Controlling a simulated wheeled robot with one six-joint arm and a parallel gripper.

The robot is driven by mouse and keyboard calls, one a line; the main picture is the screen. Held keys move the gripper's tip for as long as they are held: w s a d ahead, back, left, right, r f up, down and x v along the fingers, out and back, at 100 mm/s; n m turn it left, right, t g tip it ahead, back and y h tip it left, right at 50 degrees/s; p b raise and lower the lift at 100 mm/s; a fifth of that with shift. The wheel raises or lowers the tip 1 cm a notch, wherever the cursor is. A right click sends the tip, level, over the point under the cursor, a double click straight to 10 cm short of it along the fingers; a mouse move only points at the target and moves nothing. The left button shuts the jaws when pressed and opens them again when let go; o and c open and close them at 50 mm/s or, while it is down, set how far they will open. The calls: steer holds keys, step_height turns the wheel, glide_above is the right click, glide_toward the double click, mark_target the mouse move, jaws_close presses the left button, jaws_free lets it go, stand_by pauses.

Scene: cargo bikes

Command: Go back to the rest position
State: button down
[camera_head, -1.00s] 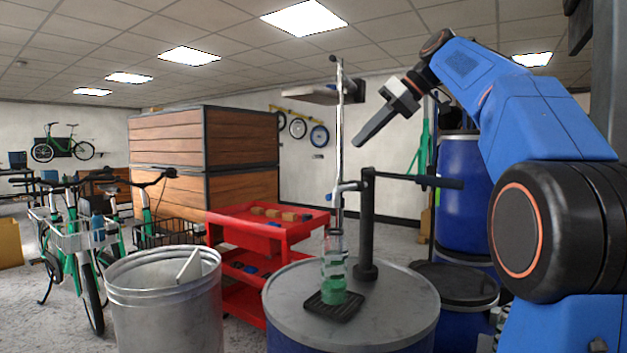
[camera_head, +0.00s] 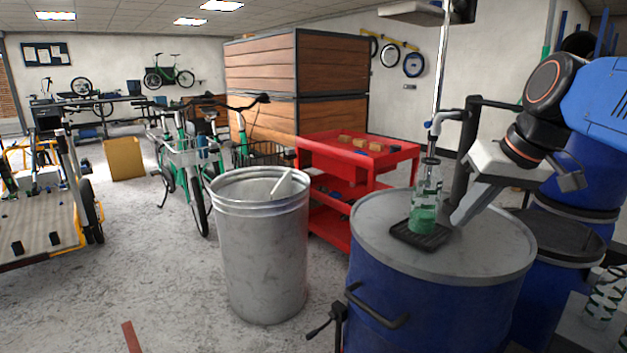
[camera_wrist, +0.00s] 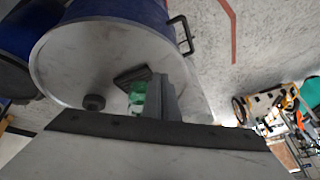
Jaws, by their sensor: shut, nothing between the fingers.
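My gripper (camera_head: 462,214) is shut and empty. It slants down to the left over the grey drum top (camera_head: 490,262), just right of a clear bottle (camera_head: 425,205) with green liquid. I cannot tell whether the fingers touch the bottle or the drum top. The bottle stands upright on a black tray (camera_head: 420,236) under a metal tap (camera_head: 440,118).
A galvanized bin (camera_head: 262,255) stands left of the blue drum (camera_head: 425,310). A red cart (camera_head: 350,150) is behind. A dark-lidded drum (camera_head: 555,240) and another bottle (camera_head: 603,300) are at the right.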

steer(key=s+f+h, duration=0.1)
steer(key=s+f, duration=0.6)
steer(key=f, duration=0.4)
steer(key=s+d+f+m+h, duration=0.1)
steer(key=s+f, duration=0.6)
steer(key=f, duration=0.4)
steer(key=shift+f+h, duration=0.2)
steer(key=shift+h, duration=0.1)
